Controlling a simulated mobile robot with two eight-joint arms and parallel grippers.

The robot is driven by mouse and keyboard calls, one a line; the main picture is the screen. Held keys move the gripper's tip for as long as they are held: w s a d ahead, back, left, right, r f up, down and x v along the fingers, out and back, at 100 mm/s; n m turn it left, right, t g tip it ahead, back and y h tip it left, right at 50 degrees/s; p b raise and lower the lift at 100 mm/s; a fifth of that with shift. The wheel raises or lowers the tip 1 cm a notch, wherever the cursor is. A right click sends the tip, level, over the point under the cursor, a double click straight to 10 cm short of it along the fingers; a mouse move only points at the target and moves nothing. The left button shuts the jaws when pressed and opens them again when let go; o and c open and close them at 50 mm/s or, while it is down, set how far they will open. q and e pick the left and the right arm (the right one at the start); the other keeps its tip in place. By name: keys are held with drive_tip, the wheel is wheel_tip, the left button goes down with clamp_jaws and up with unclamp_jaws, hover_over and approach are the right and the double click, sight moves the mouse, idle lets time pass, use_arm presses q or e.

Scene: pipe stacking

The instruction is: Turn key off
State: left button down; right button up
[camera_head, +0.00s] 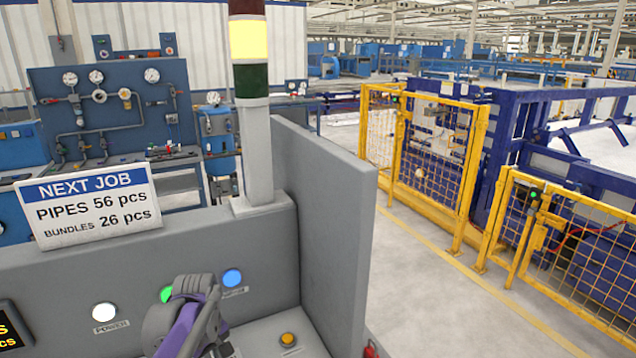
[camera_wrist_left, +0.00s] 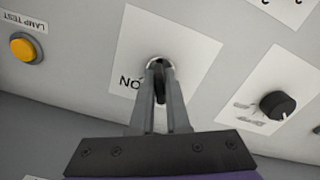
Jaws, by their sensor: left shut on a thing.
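In the left wrist view, the dark key (camera_wrist_left: 159,84) sits in a round key switch (camera_wrist_left: 153,64) on a white label plate, with the word ON printed beside it. My left gripper (camera_wrist_left: 160,80) is shut on the key, one grey finger on each side of it. The fingers cover part of the key and the lower part of the plate. In the head view, my purple and grey left arm stands in front of the console, and the key is hidden there. My right gripper is in neither view.
In the wrist view, a yellow lamp test button (camera_wrist_left: 26,48) is at left and a black rotary knob (camera_wrist_left: 278,104) at right. In the head view, the grey console carries a white button (camera_head: 104,312), a blue button (camera_head: 232,278) and a yellow button (camera_head: 288,339). A grey side panel (camera_head: 335,230) rises at right.

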use_arm(q)
drive_tip(key=n, duration=0.3)
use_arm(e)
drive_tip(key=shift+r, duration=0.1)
use_arm(q)
drive_tip(key=c, duration=0.7)
unclamp_jaws()
drive_tip(key=shift+n, duration=0.3)
drive_tip(key=shift+r+p, duration=2)
drive_tip(key=shift+r, duration=1.6)
drive_tip(key=shift+f, duration=0.1)
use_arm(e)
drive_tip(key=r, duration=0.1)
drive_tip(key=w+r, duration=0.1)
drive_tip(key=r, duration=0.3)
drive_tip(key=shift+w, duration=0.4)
use_arm(q)
drive_tip(key=shift+s, duration=0.1)
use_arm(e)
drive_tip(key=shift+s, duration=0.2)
